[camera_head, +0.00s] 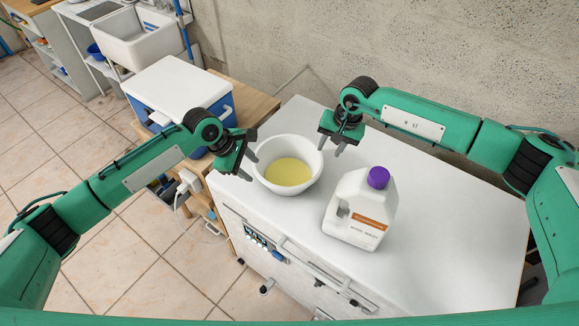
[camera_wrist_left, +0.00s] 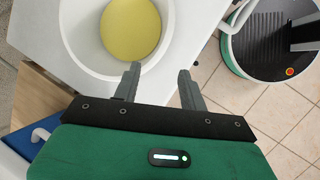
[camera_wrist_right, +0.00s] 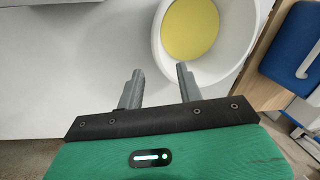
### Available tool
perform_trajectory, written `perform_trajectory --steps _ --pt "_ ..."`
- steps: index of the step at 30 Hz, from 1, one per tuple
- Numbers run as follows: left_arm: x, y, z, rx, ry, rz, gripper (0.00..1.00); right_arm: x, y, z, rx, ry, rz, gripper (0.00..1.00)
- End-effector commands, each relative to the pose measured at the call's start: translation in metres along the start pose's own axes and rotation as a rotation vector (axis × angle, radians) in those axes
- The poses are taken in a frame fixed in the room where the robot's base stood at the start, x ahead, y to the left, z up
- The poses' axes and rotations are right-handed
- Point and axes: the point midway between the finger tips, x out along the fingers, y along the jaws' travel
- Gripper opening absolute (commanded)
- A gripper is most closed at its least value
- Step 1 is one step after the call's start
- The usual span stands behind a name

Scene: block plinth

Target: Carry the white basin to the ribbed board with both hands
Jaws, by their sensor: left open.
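The white basin (camera_head: 262,176) stands upright on the white-topped cabinet, with a flat yellow area inside its bottom. My left gripper (camera_head: 247,167) is at the basin's left side, open and empty; in the left wrist view one finger overlaps the rim of the basin (camera_wrist_left: 82,48) and the other is outside. My right gripper (camera_head: 331,148) is at the basin's right-rear side, open; in the right wrist view one finger is at the rim of the basin (camera_wrist_right: 240,40) and the other outside. Contact cannot be told. I cannot make out a ribbed board.
A white jug with a purple cap (camera_head: 378,178) stands right of the basin on the cabinet top (camera_head: 440,200). A blue cooler with a white lid (camera_head: 178,88) sits on a wooden bench at left. A sink (camera_head: 137,42) is behind it. The cabinet's right part is clear.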

Motion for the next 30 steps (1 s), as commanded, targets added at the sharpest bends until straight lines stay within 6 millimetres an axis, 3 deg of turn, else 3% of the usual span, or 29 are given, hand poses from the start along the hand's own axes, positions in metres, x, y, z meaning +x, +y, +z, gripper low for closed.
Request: perform_trajectory --steps 5,18,24,30 --pt "0.023 -0.001 0.001 0.001 0.000 -0.002 0.43 0.024 0.000 0.001 0.002 -0.003 0.001 0.36" --pt "0.106 0.000 0.001 0.001 0.000 -0.001 0.43 0.107 0.000 0.002 0.002 -0.004 0.001 0.36" --pt "0.128 0.000 0.001 0.001 0.000 0.000 0.43 0.129 -0.001 0.001 0.001 -0.002 0.000 0.36" --pt "0.135 0.000 0.000 0.002 0.000 0.000 0.43 0.136 0.000 0.000 0.002 0.000 0.000 0.36"
